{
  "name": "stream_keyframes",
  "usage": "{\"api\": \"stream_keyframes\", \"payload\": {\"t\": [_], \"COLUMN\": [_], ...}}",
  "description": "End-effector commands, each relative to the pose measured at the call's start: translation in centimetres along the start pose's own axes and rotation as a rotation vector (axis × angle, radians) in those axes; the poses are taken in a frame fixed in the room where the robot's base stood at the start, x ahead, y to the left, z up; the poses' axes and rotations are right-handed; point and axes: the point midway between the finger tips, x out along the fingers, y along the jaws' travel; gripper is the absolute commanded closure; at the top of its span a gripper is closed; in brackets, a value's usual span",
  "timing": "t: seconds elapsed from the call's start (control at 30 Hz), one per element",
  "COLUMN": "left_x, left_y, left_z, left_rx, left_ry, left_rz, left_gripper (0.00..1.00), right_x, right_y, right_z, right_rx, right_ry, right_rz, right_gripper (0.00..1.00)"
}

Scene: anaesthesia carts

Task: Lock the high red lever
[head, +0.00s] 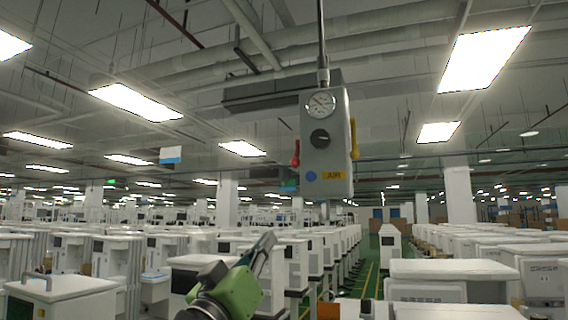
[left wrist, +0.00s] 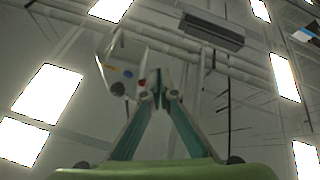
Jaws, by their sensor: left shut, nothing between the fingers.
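The red lever (head: 296,153) sits on the left side of a grey hanging control box (head: 326,155) in the head view. It points up, with its lower end at the box. The box has a gauge, a black knob and a yellow AIR label. My left gripper (head: 268,240) is shut and empty, below and left of the box, with its fingers pointing up. In the left wrist view, the closed fingertips (left wrist: 160,93) appear just right of the red lever (left wrist: 142,83) and box (left wrist: 118,65). Contact cannot be told there. My right gripper is out of view.
A yellow lever (head: 354,139) is on the box's right side. The box hangs from a pole (head: 322,45). Rows of white carts (head: 440,270) fill the floor below. The air around the box looks clear.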

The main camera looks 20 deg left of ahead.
Motion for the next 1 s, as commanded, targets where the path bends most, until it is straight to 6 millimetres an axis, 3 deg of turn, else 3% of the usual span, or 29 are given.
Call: {"api": "stream_keyframes", "payload": {"t": [0.03,0.1,0.2,0.27,0.47,1.0], "left_x": [0.7,1.1,1.3,1.3,2.6,11.7], "left_y": [1.0,2.1,3.1,3.5,3.9,4.8], "left_z": [-3.5,-7.0,-10.3,-11.5,-12.8,-14.6], "left_rx": [-0.013,-0.03,-0.046,-0.053,-0.059,-0.057], "left_ry": [0.062,0.125,0.185,0.204,0.217,0.213], "left_rz": [0.026,0.056,0.085,0.096,0.103,0.101], "left_gripper": [1.0,1.0,1.0,1.0,1.0,1.0], "right_x": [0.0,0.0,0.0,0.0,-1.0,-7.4], "right_y": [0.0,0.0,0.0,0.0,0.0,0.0], "right_z": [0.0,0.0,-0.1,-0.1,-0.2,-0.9], "right_rx": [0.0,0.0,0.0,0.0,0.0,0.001], "right_ry": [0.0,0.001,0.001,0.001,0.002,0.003], "right_rz": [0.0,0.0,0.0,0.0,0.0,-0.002], "right_gripper": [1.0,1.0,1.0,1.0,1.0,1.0]}}
